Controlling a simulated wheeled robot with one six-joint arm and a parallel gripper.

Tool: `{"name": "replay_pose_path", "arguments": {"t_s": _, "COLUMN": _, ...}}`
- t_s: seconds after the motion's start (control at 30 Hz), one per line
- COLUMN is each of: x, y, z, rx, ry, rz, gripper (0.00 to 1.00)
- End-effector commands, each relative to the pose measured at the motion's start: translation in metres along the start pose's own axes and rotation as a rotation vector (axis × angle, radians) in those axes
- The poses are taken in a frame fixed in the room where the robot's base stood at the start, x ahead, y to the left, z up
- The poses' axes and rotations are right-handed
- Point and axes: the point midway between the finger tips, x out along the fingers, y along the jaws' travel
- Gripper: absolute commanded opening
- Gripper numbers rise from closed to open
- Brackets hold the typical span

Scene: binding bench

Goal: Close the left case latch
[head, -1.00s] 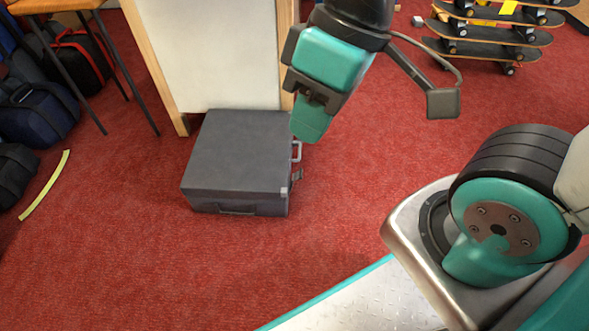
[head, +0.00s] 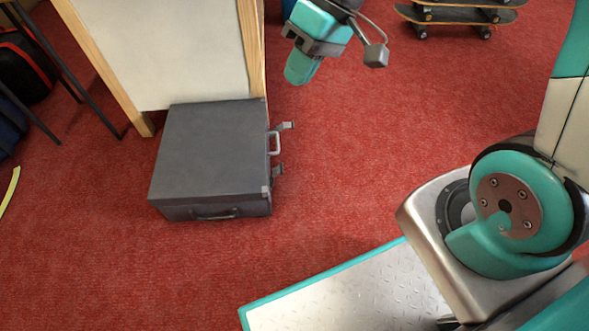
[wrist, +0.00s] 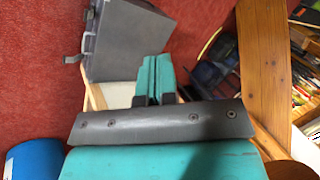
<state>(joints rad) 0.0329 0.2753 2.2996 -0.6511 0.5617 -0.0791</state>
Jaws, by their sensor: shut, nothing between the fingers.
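A dark grey case (head: 212,150) lies flat on the red carpet, lid shut. Its handle (head: 274,143) is on the right side, between two small metal latches. The far latch (head: 288,126) and the near latch (head: 279,171) both stick out from that side; I cannot tell for certain which is the left one. My gripper (head: 297,76) is shut and empty, above and beyond the case's far right corner, touching nothing. In the wrist view, the case (wrist: 125,40) is beyond the shut fingers (wrist: 155,82), with one latch (wrist: 74,58) sticking out at its edge.
A white panelled wooden cabinet (head: 160,50) stands right behind the case. Skateboards (head: 460,14) are stacked at the upper right. A blue cylinder (wrist: 34,160) shows in the wrist view. The carpet (head: 345,150) right of the case is clear.

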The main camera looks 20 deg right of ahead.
Motion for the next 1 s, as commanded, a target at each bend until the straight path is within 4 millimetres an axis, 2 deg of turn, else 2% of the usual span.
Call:
{"name": "replay_pose_path", "arguments": {"t_s": 0.03, "x": 0.024, "y": 0.036, "z": -0.008, "rx": 0.056, "ry": 0.008, "rz": -0.037, "gripper": 0.0}}
{"name": "replay_pose_path", "arguments": {"t_s": 0.13, "x": 0.058, "y": 0.095, "z": -0.021, "rx": 0.143, "ry": 0.05, "rz": -0.111, "gripper": 0.0}}
{"name": "replay_pose_path", "arguments": {"t_s": 0.23, "x": 0.095, "y": 0.156, "z": -0.024, "rx": 0.233, "ry": 0.104, "rz": -0.185, "gripper": 0.0}}
{"name": "replay_pose_path", "arguments": {"t_s": 0.4, "x": 0.162, "y": 0.251, "z": -0.006, "rx": 0.39, "ry": 0.216, "rz": -0.303, "gripper": 0.0}}
{"name": "replay_pose_path", "arguments": {"t_s": 0.5, "x": 0.197, "y": 0.29, "z": 0.011, "rx": 0.467, "ry": 0.282, "rz": -0.358, "gripper": 0.0}}
{"name": "replay_pose_path", "arguments": {"t_s": 0.6, "x": 0.224, "y": 0.316, "z": 0.025, "rx": 0.524, "ry": 0.335, "rz": -0.397, "gripper": 0.0}}
{"name": "replay_pose_path", "arguments": {"t_s": 0.7, "x": 0.241, "y": 0.33, "z": 0.035, "rx": 0.561, "ry": 0.37, "rz": -0.421, "gripper": 0.0}}
{"name": "replay_pose_path", "arguments": {"t_s": 0.83, "x": 0.253, "y": 0.336, "z": 0.039, "rx": 0.579, "ry": 0.389, "rz": -0.432, "gripper": 0.0}}
{"name": "replay_pose_path", "arguments": {"t_s": 1.0, "x": 0.274, "y": 0.331, "z": 0.03, "rx": 0.577, "ry": 0.387, "rz": -0.434, "gripper": 0.0}}
